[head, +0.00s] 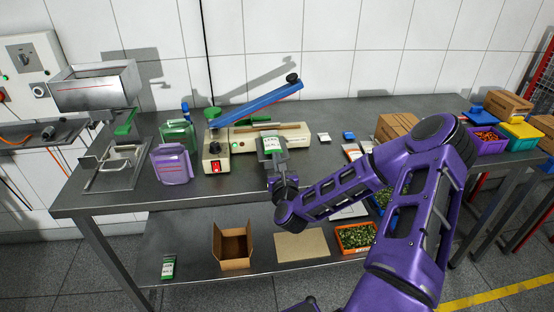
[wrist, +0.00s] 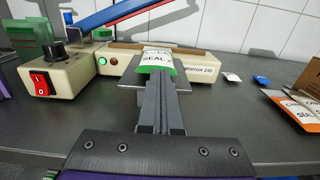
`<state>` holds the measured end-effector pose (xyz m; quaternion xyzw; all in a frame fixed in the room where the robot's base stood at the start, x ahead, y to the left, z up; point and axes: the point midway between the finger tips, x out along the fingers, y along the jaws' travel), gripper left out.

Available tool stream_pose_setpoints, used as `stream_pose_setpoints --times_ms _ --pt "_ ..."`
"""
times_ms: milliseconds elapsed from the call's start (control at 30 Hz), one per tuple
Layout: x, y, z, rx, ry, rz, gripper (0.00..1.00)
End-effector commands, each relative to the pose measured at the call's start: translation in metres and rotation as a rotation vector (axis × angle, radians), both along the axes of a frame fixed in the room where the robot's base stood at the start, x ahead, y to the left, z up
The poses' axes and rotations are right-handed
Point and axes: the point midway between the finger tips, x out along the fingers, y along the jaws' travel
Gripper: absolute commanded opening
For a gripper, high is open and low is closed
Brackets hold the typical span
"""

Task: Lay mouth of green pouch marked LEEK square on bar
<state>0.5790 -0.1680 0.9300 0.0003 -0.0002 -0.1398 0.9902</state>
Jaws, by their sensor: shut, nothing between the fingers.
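The impulse sealer (head: 258,138) stands on the steel table with its blue lever arm (head: 258,102) raised. A green pouch with a white label (head: 272,148) lies at the sealer's front, over a small grey plate. The pouch also shows in the wrist view (wrist: 157,60), its far end reaching to the sealer's bar. The word LEEK cannot be read on it. My gripper (wrist: 157,85) is shut and empty, its fingertips close to the pouch's near green edge. In the head view my gripper (head: 275,168) is just in front of the pouch. Whether it touches the pouch, I cannot tell.
Left of the sealer stand a purple container (head: 171,164) and a green one (head: 178,134). Orange-white pouches (wrist: 294,105) and a cardboard box (head: 397,125) are to the right. Another green-white pouch (head: 168,267) and an open carton (head: 232,246) are on the lower shelf.

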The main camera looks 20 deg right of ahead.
Motion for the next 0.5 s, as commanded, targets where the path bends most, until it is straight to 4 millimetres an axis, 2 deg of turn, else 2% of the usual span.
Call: stream_pose_setpoints --times_ms 100,333,500 --pt "0.006 -0.002 -0.002 0.0 -0.002 -0.001 0.0" --pt "0.042 -0.012 -0.003 0.0 -0.002 0.0 0.0" --pt "0.047 -0.014 0.0 -0.001 0.0 0.001 0.0"
